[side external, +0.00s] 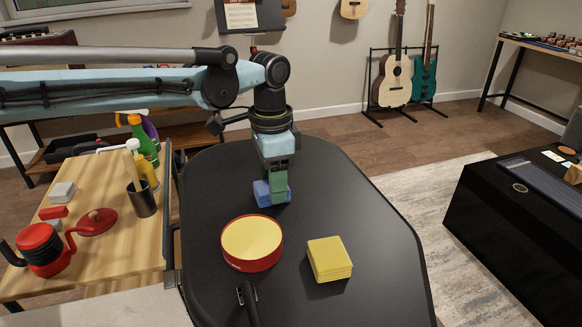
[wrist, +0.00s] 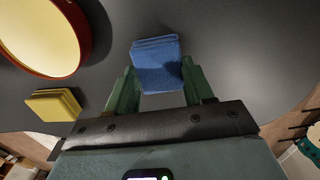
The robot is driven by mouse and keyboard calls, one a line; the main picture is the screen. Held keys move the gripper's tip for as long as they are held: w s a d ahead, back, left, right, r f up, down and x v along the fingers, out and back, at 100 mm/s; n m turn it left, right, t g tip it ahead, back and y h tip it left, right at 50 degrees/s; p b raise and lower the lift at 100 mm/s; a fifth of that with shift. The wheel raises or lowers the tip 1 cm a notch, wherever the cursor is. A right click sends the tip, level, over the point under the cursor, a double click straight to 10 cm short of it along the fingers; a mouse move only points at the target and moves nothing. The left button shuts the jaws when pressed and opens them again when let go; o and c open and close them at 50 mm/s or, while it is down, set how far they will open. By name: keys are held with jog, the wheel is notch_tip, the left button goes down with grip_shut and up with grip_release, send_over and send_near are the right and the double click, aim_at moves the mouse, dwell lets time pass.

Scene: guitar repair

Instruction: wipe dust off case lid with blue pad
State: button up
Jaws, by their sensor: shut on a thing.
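The blue pad (side external: 262,194) is a small layered square block at the far part of the dark case lid (side external: 350,215). My gripper (side external: 273,188) points down over it, with a green finger in front of the pad. In the wrist view, the pad (wrist: 156,62) sits between the two green fingers of my gripper (wrist: 158,78), which is shut on it. The pad is at or very near the lid surface; I cannot tell whether they touch. No dust is clearly visible on the lid.
A red round tin with a yellow top (side external: 252,242) and a yellow pad stack (side external: 329,259) stand nearer on the lid. A dark handle-like piece (side external: 247,297) is at the front. A wooden bench (side external: 110,255) with bottles and a red kettle is left. The lid's right side is clear.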

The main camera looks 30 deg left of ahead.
jog(key=shift+w+a, duration=2.15)
jog(key=shift+a, duration=0.05)
jog(key=shift+f, duration=0.1)
jog(key=shift+s+d, duration=2.15)
jog(key=shift+d, duration=0.05)
jog(key=shift+w+a, duration=2.15)
jog(key=shift+a, duration=0.05)
